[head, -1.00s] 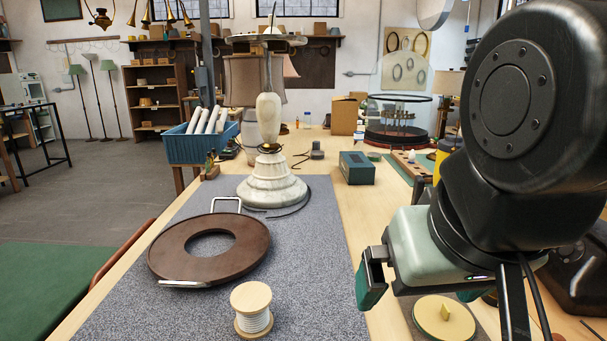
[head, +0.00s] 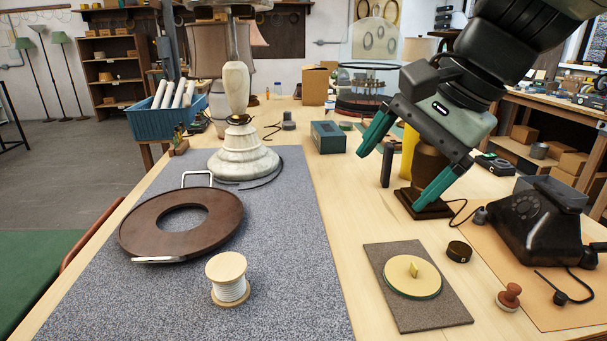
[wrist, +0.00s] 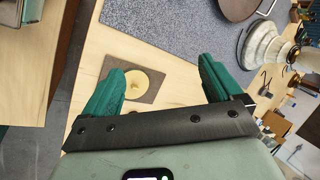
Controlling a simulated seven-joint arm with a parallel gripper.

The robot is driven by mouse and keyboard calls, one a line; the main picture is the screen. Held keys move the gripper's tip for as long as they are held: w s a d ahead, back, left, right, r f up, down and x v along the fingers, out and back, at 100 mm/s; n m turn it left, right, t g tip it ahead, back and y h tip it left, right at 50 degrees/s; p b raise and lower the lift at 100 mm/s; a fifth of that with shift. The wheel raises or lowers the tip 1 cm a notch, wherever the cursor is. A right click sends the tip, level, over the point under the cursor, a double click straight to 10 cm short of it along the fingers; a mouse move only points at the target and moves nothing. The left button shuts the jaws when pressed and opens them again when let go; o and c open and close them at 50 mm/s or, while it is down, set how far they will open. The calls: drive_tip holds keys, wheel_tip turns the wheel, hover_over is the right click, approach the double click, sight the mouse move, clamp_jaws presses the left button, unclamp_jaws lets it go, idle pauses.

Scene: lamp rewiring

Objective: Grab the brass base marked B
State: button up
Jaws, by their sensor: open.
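A round pale brass-coloured disc with a small upright tab (head: 411,277) lies on a grey-brown mat (head: 450,312) at the front right of the table. I can read no letter on it, so I cannot tell if it is marked B. It also shows in the wrist view (wrist: 136,84), between the fingers and beyond them. My gripper (head: 405,165) has green fingertips spread apart with nothing between them. It hangs above the table, higher and farther back than the disc. It partly hides a brown wooden piece on a dark square base (head: 424,206).
A small dark round tin (head: 459,251), a wooden stamp (head: 509,296) and a black telephone (head: 537,228) stand right of the disc. A thread spool (head: 228,279), a brown ring (head: 140,227) and a marble lamp (head: 242,160) occupy the grey mat at left.

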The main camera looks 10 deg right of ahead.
drive_tip(key=w+d+f+m+y, duration=0.2)
drive_tip(key=w+d+f+m, duration=0.3)
drive_tip(key=w+d, duration=0.3)
drive_tip(key=w+d+f+m+y, duration=0.1)
drive_tip(key=w+d+f+m, duration=0.5)
drive_tip(key=d, duration=0.5)
drive_tip(key=d+f+m+t+y, duration=0.1)
drive_tip(key=d+f+m+t, duration=0.2)
drive_tip(key=d+f, duration=0.4)
drive_tip(key=d+f+m+t+y, duration=0.2)
drive_tip(key=d+f+m+t, duration=0.15)
drive_tip(key=d, duration=0.65)
approach(465, 250)
drive_tip(key=shift+w+a+r+g, duration=0.25)
drive_tip(key=shift+w+a, duration=0.35)
drive_tip(key=shift+w, duration=0.25)
drive_tip(key=shift+f, duration=0.45)
drive_tip(key=x, duration=0.7)
drive_tip(key=shift+w+a+f, duration=0.15)
drive_tip(key=shift+f, duration=0.05)
drive_tip(key=c, duration=1.4)
drive_tip(key=shift+r, duration=0.1)
